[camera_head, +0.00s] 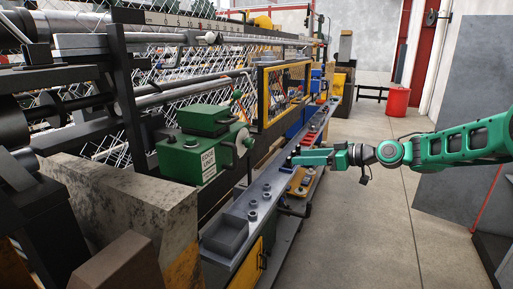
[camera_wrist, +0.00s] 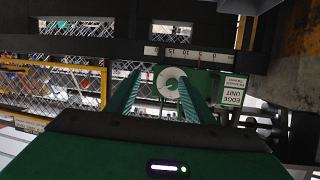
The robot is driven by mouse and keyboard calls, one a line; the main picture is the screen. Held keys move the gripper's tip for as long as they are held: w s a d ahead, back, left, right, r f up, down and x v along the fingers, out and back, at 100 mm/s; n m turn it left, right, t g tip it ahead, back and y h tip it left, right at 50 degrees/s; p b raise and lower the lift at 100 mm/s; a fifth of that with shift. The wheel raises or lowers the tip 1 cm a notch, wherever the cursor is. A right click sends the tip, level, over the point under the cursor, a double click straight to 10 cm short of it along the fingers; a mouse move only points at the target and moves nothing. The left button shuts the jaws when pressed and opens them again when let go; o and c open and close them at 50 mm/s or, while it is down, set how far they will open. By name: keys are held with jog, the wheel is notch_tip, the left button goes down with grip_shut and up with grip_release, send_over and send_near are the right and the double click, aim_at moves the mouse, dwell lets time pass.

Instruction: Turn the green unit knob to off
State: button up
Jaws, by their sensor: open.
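The green edge unit (camera_head: 205,150) is a boxy green housing with a white label, mounted on the machine's side at centre left. In the wrist view the unit (camera_wrist: 202,84) appears upside down. Its knob (camera_wrist: 171,84) is green on a round pale dial and lies between my finger ends in that picture. In the head view the dial side (camera_head: 246,138) is seen nearly edge-on, so its setting is unclear. My gripper (camera_head: 293,158) is open and empty, right of the unit with a gap between. Its two green fingers (camera_wrist: 159,76) show apart in the wrist view.
A stone-like block (camera_head: 130,215) is at front left. The floor (camera_head: 350,225) right of the machine is clear.

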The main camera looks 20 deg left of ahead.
aim_at(252, 144)
jog(key=a+y, duration=0.1)
jog(key=a, duration=0.5)
jog(key=a+r+n+g+y, duration=0.1)
jog(key=a, duration=0.5)
jog(key=a+r+n+y, duration=0.1)
jog(key=a, duration=0.4)
jog(key=shift+s+a+y, duration=0.15)
jog(key=shift+a+y, duration=0.15)
jog(key=shift+a, duration=0.1)
jog(key=shift+g, duration=0.4)
jog(key=c, duration=1)
